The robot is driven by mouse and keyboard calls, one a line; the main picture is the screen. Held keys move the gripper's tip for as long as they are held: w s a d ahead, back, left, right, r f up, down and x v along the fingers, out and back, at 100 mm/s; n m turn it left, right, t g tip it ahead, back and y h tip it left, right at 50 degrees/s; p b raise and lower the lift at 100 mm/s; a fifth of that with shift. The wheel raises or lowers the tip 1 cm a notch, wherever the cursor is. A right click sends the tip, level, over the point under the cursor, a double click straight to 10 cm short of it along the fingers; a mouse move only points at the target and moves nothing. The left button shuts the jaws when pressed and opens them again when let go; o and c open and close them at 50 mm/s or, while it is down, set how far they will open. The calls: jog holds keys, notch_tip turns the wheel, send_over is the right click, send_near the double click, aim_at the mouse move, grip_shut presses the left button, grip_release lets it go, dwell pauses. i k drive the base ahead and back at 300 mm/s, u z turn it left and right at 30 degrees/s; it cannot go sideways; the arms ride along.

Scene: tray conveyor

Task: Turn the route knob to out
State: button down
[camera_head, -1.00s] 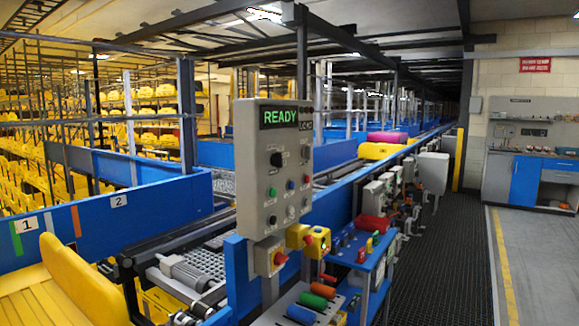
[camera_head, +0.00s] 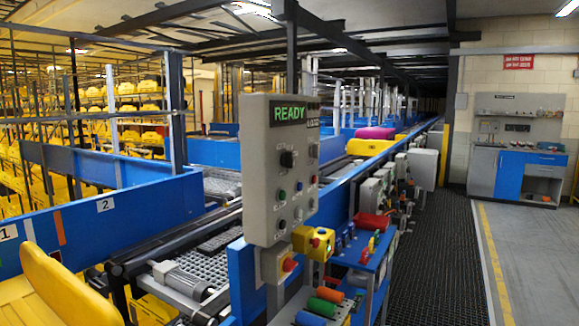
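The grey control panel (camera_head: 262,200) stands upright on a post near the middle of the head view, beside the conveyor. Its green display (camera_head: 289,113) reads READY. A black knob (camera_head: 288,159) sits on the upper part of the panel face, most likely the route knob; its markings and pointer are too small to read. Several small buttons and switches sit below it, including a green one and a red one. My gripper is not in view.
The blue cart (camera_head: 372,262) with coloured tools stands right of the panel. A red stop button (camera_head: 290,265) sits below the panel. A yellow chute (camera_head: 52,285) is at lower left. The dark mesh floor (camera_head: 440,235) and grey floor (camera_head: 530,260) at right are clear.

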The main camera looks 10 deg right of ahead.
aim_at(287, 158)
jog(key=k, duration=0.6)
jog(key=z, duration=0.65)
jog(key=i, duration=1.45)
jog(key=u, duration=0.1)
